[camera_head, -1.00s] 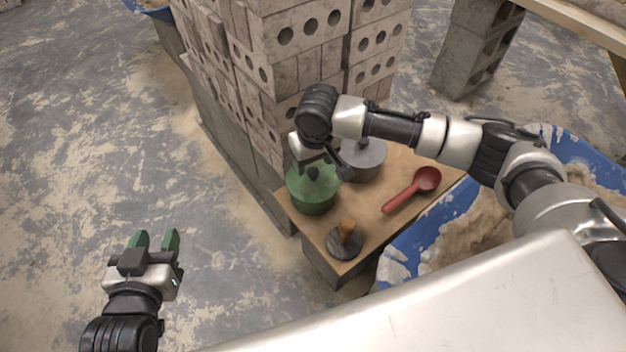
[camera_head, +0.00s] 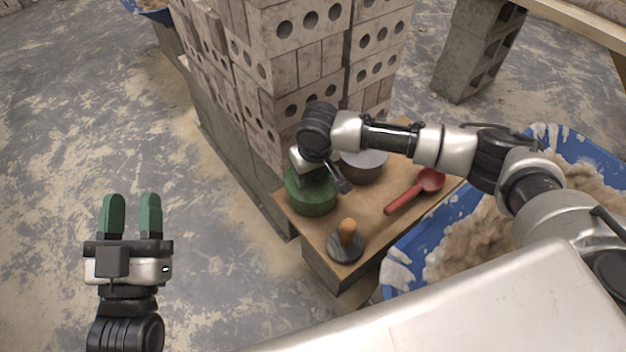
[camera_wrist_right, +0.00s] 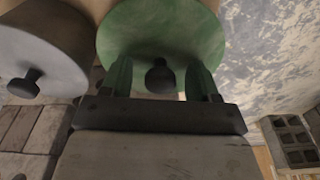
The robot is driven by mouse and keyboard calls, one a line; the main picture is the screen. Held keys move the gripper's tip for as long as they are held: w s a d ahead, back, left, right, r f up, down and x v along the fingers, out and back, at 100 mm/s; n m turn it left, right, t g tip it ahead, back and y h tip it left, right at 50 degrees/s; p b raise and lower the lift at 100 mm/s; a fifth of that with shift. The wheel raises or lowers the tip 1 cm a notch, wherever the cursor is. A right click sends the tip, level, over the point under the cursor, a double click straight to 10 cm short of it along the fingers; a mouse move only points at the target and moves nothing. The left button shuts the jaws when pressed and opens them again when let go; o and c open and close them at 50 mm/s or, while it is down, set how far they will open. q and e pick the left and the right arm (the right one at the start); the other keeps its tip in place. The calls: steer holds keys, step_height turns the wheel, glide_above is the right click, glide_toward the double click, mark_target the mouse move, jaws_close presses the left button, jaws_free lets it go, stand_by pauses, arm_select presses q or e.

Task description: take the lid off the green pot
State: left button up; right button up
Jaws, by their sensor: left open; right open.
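The green pot (camera_head: 313,205) stands on a small wooden-topped table against the brick stack. In the head view my right gripper hides much of its top. In the right wrist view the green lid (camera_wrist_right: 160,25) fills the upper middle, with its black knob (camera_wrist_right: 161,76) between the fingers of my right gripper (camera_wrist_right: 160,80). These fingers are open, one on each side of the knob, with gaps visible. My left gripper (camera_head: 132,215) is open and empty over the floor at the left, well away from the pot.
A grey lidded pot (camera_head: 364,168) stands right beside the green one; its lid (camera_wrist_right: 35,60) shows in the wrist view. A red ladle (camera_head: 415,190) and a wooden-handled tool (camera_head: 347,242) lie on the table (camera_head: 385,215). Blue mortar tub (camera_head: 425,258) at right; brick stack (camera_head: 300,60) behind.

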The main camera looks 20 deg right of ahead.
steer(key=shift+c, duration=0.2)
steer(key=c, duration=0.9)
steer(key=shift+c, duration=0.3)
steer(key=shift+r, duration=0.2)
